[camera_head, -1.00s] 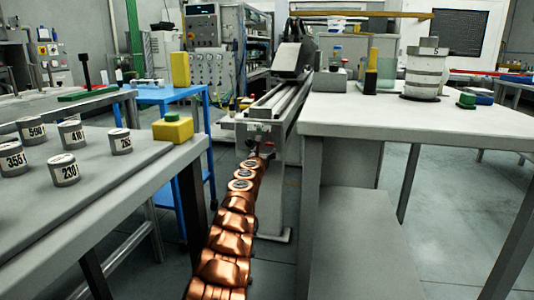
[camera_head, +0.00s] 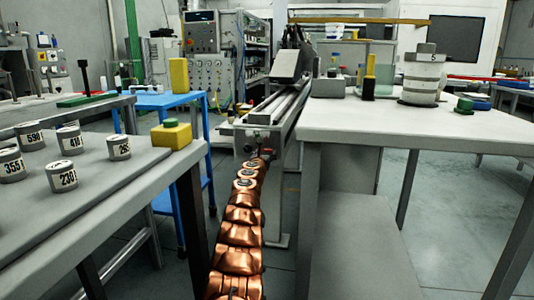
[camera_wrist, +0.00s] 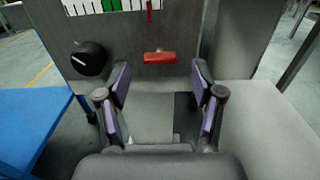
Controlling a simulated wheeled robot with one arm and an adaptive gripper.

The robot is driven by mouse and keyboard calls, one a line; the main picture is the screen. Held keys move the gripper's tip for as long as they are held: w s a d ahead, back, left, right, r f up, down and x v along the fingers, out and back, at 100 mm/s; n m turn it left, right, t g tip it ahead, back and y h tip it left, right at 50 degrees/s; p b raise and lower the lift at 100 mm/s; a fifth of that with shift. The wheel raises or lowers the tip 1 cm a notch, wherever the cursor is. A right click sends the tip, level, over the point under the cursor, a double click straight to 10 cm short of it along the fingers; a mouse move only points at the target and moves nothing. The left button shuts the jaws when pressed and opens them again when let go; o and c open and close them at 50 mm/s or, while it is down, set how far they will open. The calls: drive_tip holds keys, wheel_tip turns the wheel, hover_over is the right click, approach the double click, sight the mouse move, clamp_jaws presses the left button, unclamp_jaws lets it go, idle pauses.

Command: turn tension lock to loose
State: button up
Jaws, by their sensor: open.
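In the wrist view a grey upright panel (camera_wrist: 120,32) faces me. It carries a red bar-shaped handle (camera_wrist: 158,57), lying level, and a round black knob (camera_wrist: 88,58) with a white mark to its left. No label shows which is the tension lock. My gripper (camera_wrist: 160,78) is open and empty, its purple-padded fingers apart below the red handle, which lies roughly midway between them in the picture. I see no contact. In the head view my copper arm reaches the near end of the long rail machine (camera_head: 262,120); the gripper is too small to make out there.
A scale (camera_wrist: 105,5) with a red pointer sits above the handle. A blue table (camera_wrist: 32,125) is at lower left. In the head view, a grey bench with numbered cylinders (camera_head: 62,177) stands left and a white-topped table (camera_head: 400,125) right, close beside my arm.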

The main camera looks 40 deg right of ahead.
sight(268, 150)
drive_tip(key=shift+x, duration=1.1)
drive_tip(key=shift+w+d+p, duration=0.1)
drive_tip(key=shift+d+p, duration=0.2)
drive_tip(key=shift+d, duration=0.05)
drive_tip(key=shift+w+d, duration=0.1)
drive_tip(key=shift+w, duration=0.05)
drive_tip(key=c, duration=1.1)
drive_tip(key=shift+c, duration=0.2)
